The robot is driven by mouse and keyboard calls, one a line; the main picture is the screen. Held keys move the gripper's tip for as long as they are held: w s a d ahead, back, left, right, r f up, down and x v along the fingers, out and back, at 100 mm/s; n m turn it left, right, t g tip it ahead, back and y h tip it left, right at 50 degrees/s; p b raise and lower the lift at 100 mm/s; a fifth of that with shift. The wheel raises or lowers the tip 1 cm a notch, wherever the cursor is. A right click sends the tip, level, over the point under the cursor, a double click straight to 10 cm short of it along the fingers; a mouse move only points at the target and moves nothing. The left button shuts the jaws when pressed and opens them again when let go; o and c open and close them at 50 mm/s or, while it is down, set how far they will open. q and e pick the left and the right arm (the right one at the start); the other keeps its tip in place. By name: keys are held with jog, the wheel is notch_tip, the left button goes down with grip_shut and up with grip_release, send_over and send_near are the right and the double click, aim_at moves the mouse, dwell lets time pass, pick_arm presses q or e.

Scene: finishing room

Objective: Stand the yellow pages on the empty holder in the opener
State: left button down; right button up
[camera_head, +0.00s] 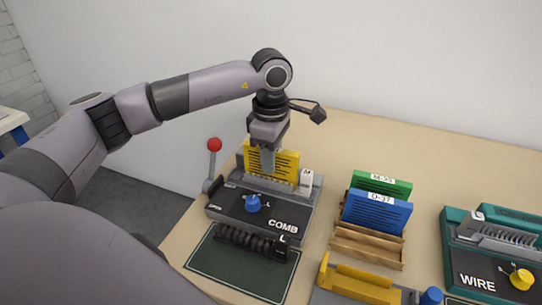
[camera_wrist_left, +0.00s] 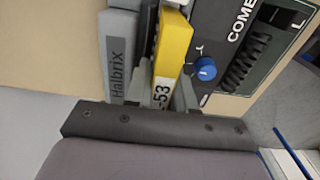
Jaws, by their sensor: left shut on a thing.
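The yellow pages (camera_head: 287,165) stand upright at the back of the dark COMB opener (camera_head: 235,207), over its pale toothed row (camera_head: 262,183). My left gripper (camera_head: 268,168) comes down from above and is shut on the pages. In the left wrist view the yellow pages (camera_wrist_left: 174,42) show edge-on with "-53" on the edge, between the fingers. Whether their lower edge rests on the teeth or hangs just above is hard to tell. The empty holder is not clearly distinguishable behind the pages and gripper. My right gripper is not in view.
A red-knobbed lever (camera_head: 214,146) stands left of the opener. A black comb (camera_head: 252,242) lies in front on a dark mat (camera_head: 225,270). Green pages (camera_head: 385,182) and blue pages (camera_head: 376,212) stand in a wooden rack (camera_head: 368,247). A teal WIRE machine (camera_head: 465,262) is at right.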

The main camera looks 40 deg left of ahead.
pick_arm(q)
jog(key=shift+f, duration=0.1)
jog(key=c, duration=1.2)
grip_release()
jog(key=shift+c, duration=0.2)
jog(key=shift+r+p, duration=2.9)
jog(key=shift+r, duration=2.65)
